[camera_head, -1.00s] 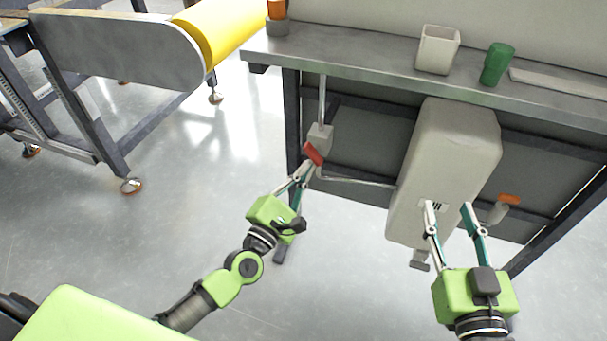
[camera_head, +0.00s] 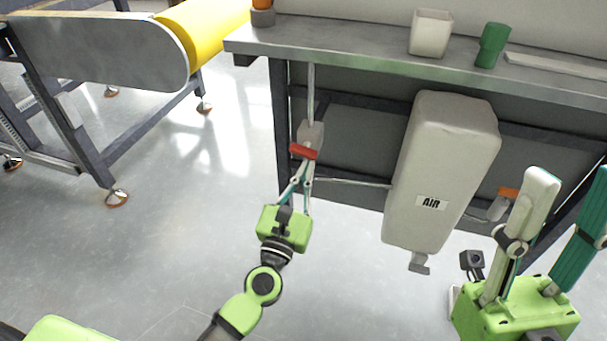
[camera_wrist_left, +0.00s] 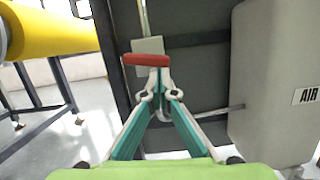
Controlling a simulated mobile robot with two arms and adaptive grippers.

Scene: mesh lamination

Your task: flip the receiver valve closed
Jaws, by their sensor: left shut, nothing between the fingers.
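A small valve block (camera_head: 311,132) with a red lever (camera_head: 303,152) sits on a thin vertical pipe left of the white AIR tank (camera_head: 441,170). The lever lies nearly level across the front of the block. The lever also shows in the left wrist view (camera_wrist_left: 147,59). My left gripper (camera_head: 305,172) is shut and empty, its tips just below the lever; I cannot tell whether they touch it. My right gripper (camera_head: 572,180) is open and empty, at the lower right in front of the tank.
A grey bench (camera_head: 400,58) stands above the tank, with a white cup (camera_head: 430,33) and a green cup (camera_head: 492,45) on it. An orange-handled fitting (camera_head: 508,193) is right of the tank. A thin pipe (camera_head: 350,183) joins valve and tank. A yellow roller (camera_head: 205,25) stands at upper left.

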